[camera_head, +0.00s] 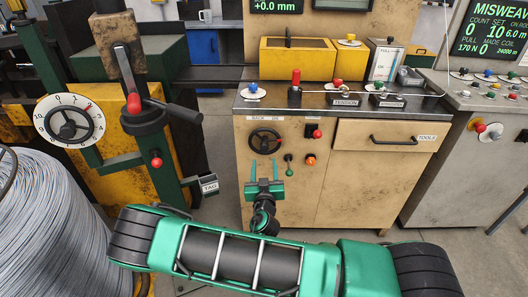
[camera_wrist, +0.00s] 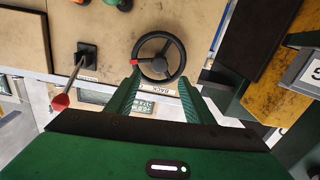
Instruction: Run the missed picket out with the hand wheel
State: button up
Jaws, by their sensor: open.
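The hand wheel (camera_head: 265,141) is a black spoked wheel on the tan cabinet front, under a label that starts with "BACK". It also shows in the wrist view (camera_wrist: 158,57), just beyond the fingertips, with a red knob on its rim. My gripper (camera_head: 263,173) is open and empty, below the wheel in the head view. In the wrist view its green fingers (camera_wrist: 159,88) are spread apart toward the wheel, which appears between and past their tips. I cannot tell whether they touch it. I cannot make out the missed picket.
A tools drawer (camera_head: 388,136) is further right. The screen (camera_head: 490,32) reads "MISWEAV". A wire coil (camera_head: 60,225) and dial machine (camera_head: 70,121) stand left.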

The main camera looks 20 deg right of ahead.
aim_at(264, 148)
jog(key=x, duration=0.9)
jog(key=shift+w, duration=0.25)
jog(key=shift+c, duration=0.6)
